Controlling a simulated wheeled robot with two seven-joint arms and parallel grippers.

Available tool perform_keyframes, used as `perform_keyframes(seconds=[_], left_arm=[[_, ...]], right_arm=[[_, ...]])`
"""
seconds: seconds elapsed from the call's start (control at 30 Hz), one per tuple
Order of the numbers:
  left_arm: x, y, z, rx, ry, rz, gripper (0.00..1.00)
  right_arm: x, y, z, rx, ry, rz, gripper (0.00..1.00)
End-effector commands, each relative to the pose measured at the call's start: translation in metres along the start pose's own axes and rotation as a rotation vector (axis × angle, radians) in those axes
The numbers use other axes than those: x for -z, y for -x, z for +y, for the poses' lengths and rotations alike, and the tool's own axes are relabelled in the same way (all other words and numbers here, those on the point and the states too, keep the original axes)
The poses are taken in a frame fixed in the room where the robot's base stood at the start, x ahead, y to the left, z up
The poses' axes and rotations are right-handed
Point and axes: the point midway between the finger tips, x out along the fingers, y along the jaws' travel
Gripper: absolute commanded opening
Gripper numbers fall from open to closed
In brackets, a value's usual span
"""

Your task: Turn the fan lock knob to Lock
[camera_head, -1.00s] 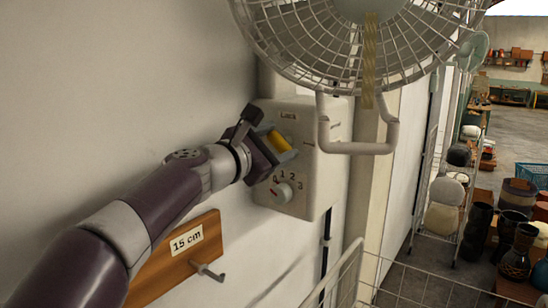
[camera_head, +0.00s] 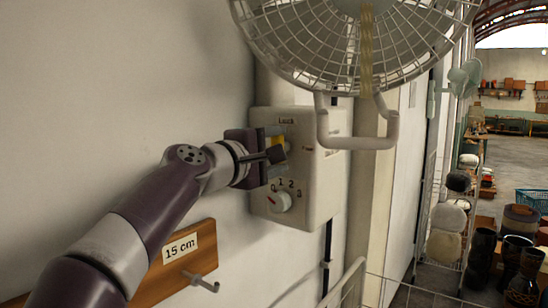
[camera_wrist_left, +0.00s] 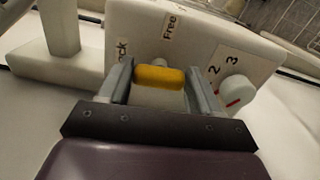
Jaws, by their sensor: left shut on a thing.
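The fan's white control box (camera_head: 322,190) is on the wall below the fan. Its yellow fan lock knob (camera_wrist_left: 158,77) sits between the fingers of my left gripper (camera_wrist_left: 157,88), which is shut on it. In the head view the gripper (camera_head: 274,152) hides much of the knob. The Lock label (camera_wrist_left: 122,50) is just left of the knob in the wrist view, and the Free label (camera_wrist_left: 172,27) is above it. I cannot tell exactly which label the knob points to. My right gripper is not in view.
A white dial (camera_head: 281,202) numbered 0 to 3 sits close below the gripper. The caged fan (camera_head: 355,45) and its white bracket (camera_head: 358,142) overhang the box. A wooden board (camera_head: 178,262) marked 15 cm, with a hook, is on the wall below my arm.

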Motion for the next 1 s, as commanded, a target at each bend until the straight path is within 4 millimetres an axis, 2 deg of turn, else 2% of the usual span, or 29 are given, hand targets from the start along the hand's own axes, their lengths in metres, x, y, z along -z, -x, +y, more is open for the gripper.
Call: perform_keyframes(seconds=[0.3,0.77,0.8,0.83,0.87,1.0], left_arm=[[0.0004,0.0001,-0.0003,-0.001,-0.079,0.001,0.33],[0.0003,0.0006,0.0015,-0.004,-0.09,0.002,0.33],[0.0003,0.0006,0.0016,-0.004,-0.091,0.002,0.77],[0.0002,0.0006,0.0016,-0.004,-0.09,0.002,0.87],[0.0002,0.0006,0.0015,-0.004,-0.09,0.002,0.89],[0.0001,0.0005,0.001,-0.003,-0.089,0.001,0.89]], right_arm=[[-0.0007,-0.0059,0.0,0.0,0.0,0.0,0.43],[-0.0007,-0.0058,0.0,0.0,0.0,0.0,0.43],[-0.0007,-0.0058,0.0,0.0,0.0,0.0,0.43],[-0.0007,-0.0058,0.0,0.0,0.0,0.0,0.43],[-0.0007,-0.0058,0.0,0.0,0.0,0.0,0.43],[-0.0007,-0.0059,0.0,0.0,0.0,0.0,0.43]])
